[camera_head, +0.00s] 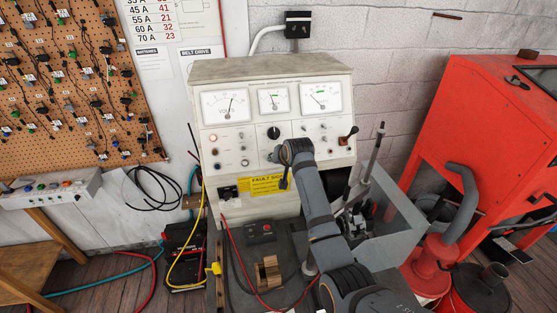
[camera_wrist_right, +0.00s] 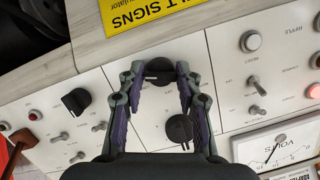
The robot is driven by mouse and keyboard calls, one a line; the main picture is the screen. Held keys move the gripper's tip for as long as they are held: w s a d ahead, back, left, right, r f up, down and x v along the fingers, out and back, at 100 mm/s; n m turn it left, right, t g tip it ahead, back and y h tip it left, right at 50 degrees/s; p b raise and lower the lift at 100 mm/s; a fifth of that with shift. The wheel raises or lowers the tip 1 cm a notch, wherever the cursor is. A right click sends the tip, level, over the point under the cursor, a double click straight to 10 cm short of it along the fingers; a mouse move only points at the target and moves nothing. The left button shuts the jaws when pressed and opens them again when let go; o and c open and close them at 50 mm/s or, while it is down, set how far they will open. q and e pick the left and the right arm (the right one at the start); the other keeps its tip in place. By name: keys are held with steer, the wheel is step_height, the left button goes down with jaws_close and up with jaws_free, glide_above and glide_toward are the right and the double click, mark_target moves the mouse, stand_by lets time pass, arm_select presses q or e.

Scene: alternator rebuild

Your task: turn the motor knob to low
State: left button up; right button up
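The test bench panel (camera_head: 235,150) stands against the wall. My right gripper (camera_wrist_right: 160,76) reaches its lower middle, fingers apart. A black knob (camera_wrist_right: 158,70) sits between the fingertips, with a small gap seeming to show on each side. In the head view my arm and gripper (camera_head: 283,178) hide that knob. A second black knob (camera_wrist_right: 180,128) lies between the finger bases in the wrist view and shows above the gripper in the head view (camera_head: 274,133). A third black knob (camera_wrist_right: 76,101) is left of the fingers. The labels are too small to tell which is the motor knob.
Toggle switches (camera_wrist_right: 257,112) and a round button (camera_wrist_right: 251,41) flank the gripper. A yellow sign (camera_head: 265,185) is close to the fingertips. A lever (camera_head: 348,135) sticks out at the panel's right. A red cabinet (camera_head: 480,130) stands farther right.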

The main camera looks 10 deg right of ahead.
steer(key=c, duration=0.5)
jaws_close()
arm_select(q)
steer(key=shift+w+a+r, duration=0.1)
steer(key=shift+w+a, duration=0.05)
steer(key=shift+w, duration=0.6)
steer(key=shift+s, duration=0.25)
arm_select(e)
steer(key=n+h, duration=0.1)
steer(key=n, duration=0.3)
steer(key=n+h, duration=0.1)
steer(key=n, duration=0.3)
steer(key=shift+a+h, duration=0.2)
steer(key=shift+h, duration=0.1)
steer(key=shift+n, duration=0.4)
